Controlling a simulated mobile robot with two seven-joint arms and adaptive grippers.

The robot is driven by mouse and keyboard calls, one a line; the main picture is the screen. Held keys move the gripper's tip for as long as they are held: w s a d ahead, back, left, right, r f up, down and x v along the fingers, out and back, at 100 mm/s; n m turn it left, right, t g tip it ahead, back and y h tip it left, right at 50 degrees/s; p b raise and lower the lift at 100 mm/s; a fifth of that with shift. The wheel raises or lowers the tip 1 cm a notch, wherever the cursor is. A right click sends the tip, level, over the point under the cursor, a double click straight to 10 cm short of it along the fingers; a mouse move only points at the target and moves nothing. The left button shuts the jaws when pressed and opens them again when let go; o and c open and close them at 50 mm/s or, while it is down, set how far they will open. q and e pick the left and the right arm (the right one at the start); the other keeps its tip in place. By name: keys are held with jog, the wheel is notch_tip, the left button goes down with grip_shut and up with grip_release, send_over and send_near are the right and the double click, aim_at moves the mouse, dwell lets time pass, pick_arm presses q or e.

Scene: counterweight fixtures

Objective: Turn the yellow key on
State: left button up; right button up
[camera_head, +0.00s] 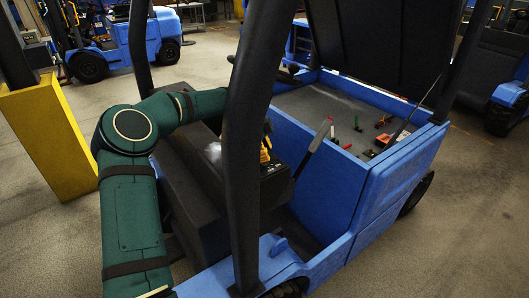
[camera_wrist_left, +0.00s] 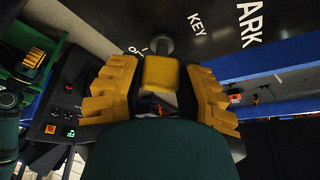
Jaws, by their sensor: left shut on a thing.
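The yellow key (camera_wrist_left: 161,73) is a small block on a grey round stem, set in a dark panel (camera_wrist_left: 218,40) lettered KEY. My left gripper (camera_wrist_left: 160,88) has its ribbed yellow fingers on both sides of the key and is shut on it. In the head view my left gripper (camera_head: 265,150) is small, just right of the dark post, over the console; there the key cannot be made out. Part of the lettering beside the stem is covered. My right gripper cannot be made out.
A dark post (camera_head: 250,150) of the blue forklift (camera_head: 345,195) stands in front of my left forearm. A console (camera_wrist_left: 65,120) with a red switch and green display is left of the gripper. A yellow pillar (camera_head: 45,135) stands left. Small coloured parts lie on the grey deck (camera_head: 330,100).

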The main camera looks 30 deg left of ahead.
pick_arm(q)
jog(key=shift+f+m, duration=0.1)
jog(key=shift+m, duration=0.4)
jog(key=o, duration=1.2)
jog(key=v, duration=1.2)
jog(key=shift+w, duration=0.15)
